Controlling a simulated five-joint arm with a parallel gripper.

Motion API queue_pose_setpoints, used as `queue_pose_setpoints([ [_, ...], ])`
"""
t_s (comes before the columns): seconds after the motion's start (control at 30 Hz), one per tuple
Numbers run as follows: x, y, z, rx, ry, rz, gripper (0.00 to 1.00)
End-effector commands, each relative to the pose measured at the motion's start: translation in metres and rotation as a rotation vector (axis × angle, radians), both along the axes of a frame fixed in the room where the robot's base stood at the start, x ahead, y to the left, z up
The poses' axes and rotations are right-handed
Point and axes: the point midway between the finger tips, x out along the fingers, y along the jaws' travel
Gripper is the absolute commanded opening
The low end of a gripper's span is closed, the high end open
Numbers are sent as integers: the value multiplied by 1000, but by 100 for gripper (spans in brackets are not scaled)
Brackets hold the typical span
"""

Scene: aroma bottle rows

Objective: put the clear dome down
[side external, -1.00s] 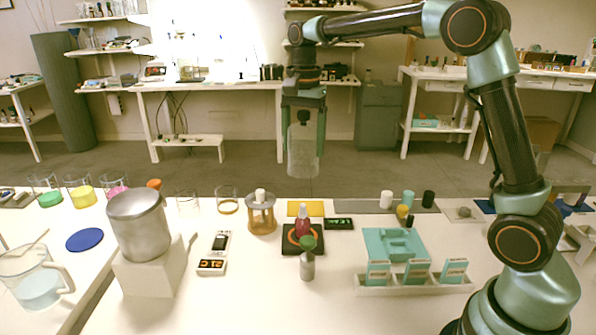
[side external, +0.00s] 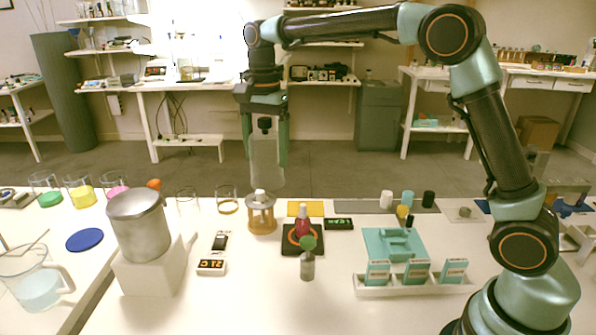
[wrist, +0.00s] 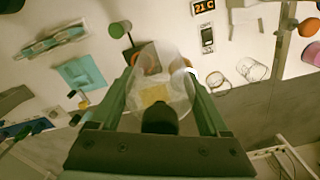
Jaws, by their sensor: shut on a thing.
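The clear dome (side external: 267,168), a see-through bell with a dark knob on top, hangs upright in the air above the back of the bench. My gripper (side external: 265,155) is shut on it, with a green finger on each side. In the wrist view, the dome (wrist: 162,65) sits between the fingers, and its dark knob is nearest the camera. A yellow patch shows through its wall there.
A metal canister (side external: 139,228) stands farther left. A yellow mat (side external: 318,205) lies at the back.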

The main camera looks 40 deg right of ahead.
Motion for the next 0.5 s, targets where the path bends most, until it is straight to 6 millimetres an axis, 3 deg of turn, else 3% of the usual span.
queue_pose_setpoints([
  [0.03, 1, 19, -2, 0, 0, 8, 11],
  [0.1, 0, 37, -4, 0, 0, 5, 11],
  [0.2, 0, 56, -7, 0, 0, 3, 11],
  [0.37, -2, 65, -24, -1, 4, -2, 11],
  [0.5, -2, 64, -56, -1, 5, -2, 11],
])
